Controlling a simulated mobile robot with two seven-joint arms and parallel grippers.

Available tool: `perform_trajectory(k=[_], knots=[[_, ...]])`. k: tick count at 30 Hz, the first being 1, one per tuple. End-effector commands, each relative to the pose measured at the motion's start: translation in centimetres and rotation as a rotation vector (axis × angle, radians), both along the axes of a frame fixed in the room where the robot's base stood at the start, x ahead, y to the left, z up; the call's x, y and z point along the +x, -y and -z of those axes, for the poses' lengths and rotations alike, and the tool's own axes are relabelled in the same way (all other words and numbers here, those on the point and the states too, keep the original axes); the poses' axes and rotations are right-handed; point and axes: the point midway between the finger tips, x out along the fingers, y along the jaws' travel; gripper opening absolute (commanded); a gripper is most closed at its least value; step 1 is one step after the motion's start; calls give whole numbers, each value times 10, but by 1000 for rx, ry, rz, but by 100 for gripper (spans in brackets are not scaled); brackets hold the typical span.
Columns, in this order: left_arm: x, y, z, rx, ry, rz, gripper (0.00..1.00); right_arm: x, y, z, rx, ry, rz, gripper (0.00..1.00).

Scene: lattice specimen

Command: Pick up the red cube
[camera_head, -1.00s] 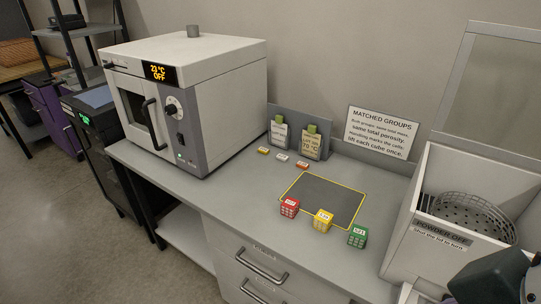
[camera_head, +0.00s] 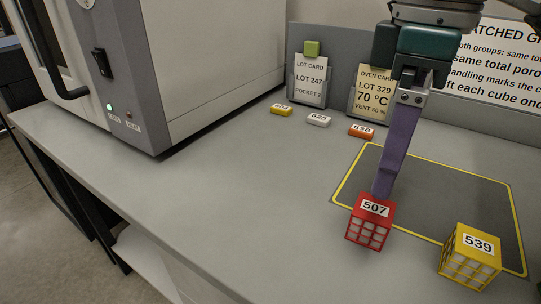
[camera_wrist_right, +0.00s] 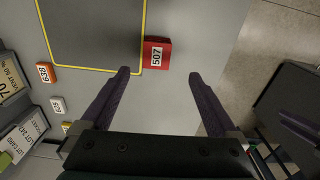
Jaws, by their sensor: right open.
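The red cube (camera_head: 368,228) has a lattice front and a white label reading 507. It sits on the grey bench beside the front left corner of the yellow-edged dark mat. In the wrist view the red cube (camera_wrist_right: 157,54) lies just beyond the tips, nearer the left finger. My right gripper (camera_head: 383,192) points down from above, behind the cube. Only one purple finger shows clearly there; in the wrist view both fingers of my right gripper (camera_wrist_right: 160,73) are wide apart with nothing between them. My left gripper is out of view.
A yellow cube (camera_head: 470,256) labelled 539 stands right of the red cube. The dark mat (camera_head: 440,205) lies behind them. Small tags, including an orange one (camera_head: 361,131), lie near the card stands. A large oven (camera_head: 200,60) is at the left. The bench left of the cube is clear.

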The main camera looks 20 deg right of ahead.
Motion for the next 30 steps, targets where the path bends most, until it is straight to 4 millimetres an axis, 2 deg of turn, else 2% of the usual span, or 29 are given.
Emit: perform_trajectory(k=[1,4,9,16,22,25,30], knots=[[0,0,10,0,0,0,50,1,3,7,-3,-2,6,95],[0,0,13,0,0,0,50,1,5,14,-6,-8,12,95],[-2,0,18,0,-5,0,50,1,5,39,-5,-9,12,95],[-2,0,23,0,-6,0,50,1,5,61,-5,-7,11,95],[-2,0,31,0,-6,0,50,1,4,93,-6,-8,11,95],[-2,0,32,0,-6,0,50,1,4,102,-5,-6,11,95],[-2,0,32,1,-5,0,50,2,4,103,-5,-4,9,95]])
